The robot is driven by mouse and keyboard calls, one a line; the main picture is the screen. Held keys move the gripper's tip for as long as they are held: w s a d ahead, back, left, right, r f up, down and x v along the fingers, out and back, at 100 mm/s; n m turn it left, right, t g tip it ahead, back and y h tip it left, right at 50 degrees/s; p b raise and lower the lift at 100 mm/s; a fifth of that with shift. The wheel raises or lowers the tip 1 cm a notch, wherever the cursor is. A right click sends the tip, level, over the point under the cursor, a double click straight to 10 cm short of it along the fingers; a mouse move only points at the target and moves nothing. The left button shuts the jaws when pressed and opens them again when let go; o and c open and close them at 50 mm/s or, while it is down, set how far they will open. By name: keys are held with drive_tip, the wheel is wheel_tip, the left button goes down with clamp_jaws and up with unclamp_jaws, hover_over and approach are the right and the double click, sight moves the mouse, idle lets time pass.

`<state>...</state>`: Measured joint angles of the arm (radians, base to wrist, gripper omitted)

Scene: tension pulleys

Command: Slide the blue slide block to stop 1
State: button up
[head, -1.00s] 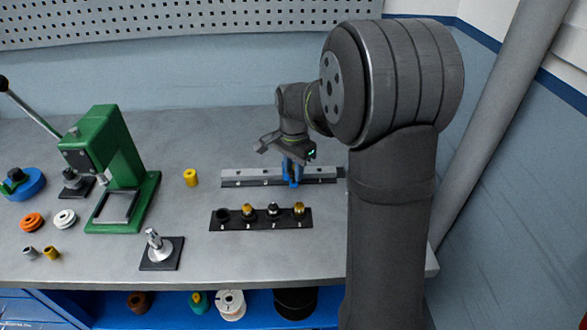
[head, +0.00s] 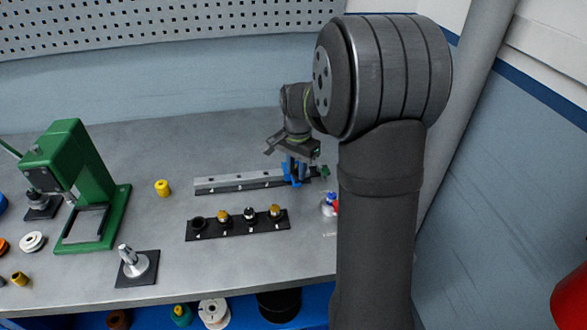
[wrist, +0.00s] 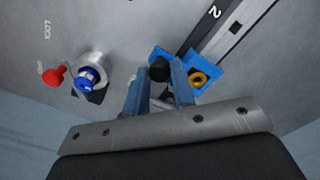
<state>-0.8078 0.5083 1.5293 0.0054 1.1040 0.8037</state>
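The blue slide block (head: 292,183) sits on the grey slide rail (head: 225,185), toward the rail's right end. In the wrist view the blue block (wrist: 205,70) shows a black knob (wrist: 159,69) and an orange-yellow ring (wrist: 198,79). My gripper (head: 293,168) is over the block, pointing down. In the wrist view its two blue fingers (wrist: 161,77) stand on either side of the knob and appear closed on it. The rail carries a "2" mark (wrist: 214,13) some way from the block. The stop 1 mark is not readable in these views.
A silver fixture with a blue-and-white part (wrist: 88,77) and a red knob (wrist: 54,75) stands beside the rail's right end. A black holder (head: 238,225) with several small parts lies in front of the rail. A green press (head: 85,185) stands at left.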

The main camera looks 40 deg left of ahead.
drive_tip(key=o, duration=0.3)
drive_tip(key=shift+w+d, duration=0.25)
drive_tip(key=shift+w, duration=0.05)
drive_tip(key=shift+o, duration=0.7)
drive_tip(key=shift+s, duration=0.1)
drive_tip(key=shift+a, duration=0.1)
wheel_tip(320, 180, up, 18)
drive_tip(key=shift+f, duration=0.25)
wheel_tip(320, 180, down, 18)
drive_tip(key=shift+s+r, duration=0.1)
drive_tip(key=shift+r, duration=0.1)
drive_tip(key=shift+a, duration=0.1)
